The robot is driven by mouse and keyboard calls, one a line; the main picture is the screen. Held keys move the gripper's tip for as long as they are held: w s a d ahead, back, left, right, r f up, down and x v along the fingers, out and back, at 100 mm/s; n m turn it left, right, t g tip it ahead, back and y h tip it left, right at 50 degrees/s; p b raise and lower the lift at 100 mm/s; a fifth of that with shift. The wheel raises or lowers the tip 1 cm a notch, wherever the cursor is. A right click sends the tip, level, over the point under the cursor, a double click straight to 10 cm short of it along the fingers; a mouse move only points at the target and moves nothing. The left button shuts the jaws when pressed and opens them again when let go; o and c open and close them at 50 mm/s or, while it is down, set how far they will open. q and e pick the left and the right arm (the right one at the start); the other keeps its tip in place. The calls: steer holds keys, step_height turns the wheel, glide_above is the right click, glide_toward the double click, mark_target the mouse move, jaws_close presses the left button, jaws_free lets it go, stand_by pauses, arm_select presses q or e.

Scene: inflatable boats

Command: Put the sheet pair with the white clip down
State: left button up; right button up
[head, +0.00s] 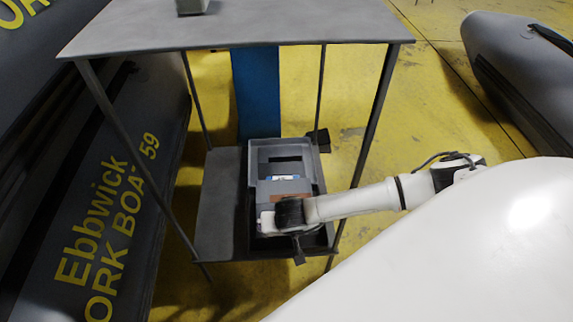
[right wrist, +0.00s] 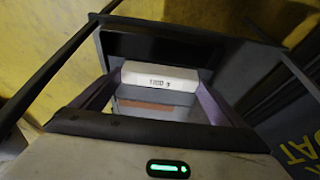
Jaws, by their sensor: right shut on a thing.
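The sheet pair (head: 268,188) is a grey flat piece with a brown patch, inside or just over the grey bin. A white clip (right wrist: 160,76) with dark print sits on its far edge in the right wrist view; in the head view a small white and blue strip (head: 285,178) shows there. My right gripper (head: 290,212) reaches in from the right over the near part of the bin. In the right wrist view its fingers (right wrist: 157,98) stand either side of the sheets and are shut on them. Whether the sheets touch the bin floor is hidden. My left gripper is not in view.
The grey bin (head: 318,170) stands on the lower shelf (head: 215,195) of a rack. The upper shelf (head: 240,28) and thin legs frame it closely. The lower shelf is bare left of the bin. Inflatable boats lie left (head: 70,190) and at upper right (head: 515,70).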

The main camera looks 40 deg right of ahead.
step_height(320, 180, down, 5)
steer(key=shift+r+b, duration=0.1)
steer(key=shift+b, duration=0.65)
step_height(320, 180, down, 3)
steer(key=shift+f+b, duration=0.2)
steer(key=shift+b, duration=0.6)
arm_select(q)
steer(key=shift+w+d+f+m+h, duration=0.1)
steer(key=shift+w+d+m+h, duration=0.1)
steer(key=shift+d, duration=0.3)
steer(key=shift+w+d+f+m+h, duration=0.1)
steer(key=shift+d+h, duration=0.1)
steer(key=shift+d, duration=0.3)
arm_select(e)
steer(key=shift+f, duration=0.1)
steer(key=o, duration=0.9)
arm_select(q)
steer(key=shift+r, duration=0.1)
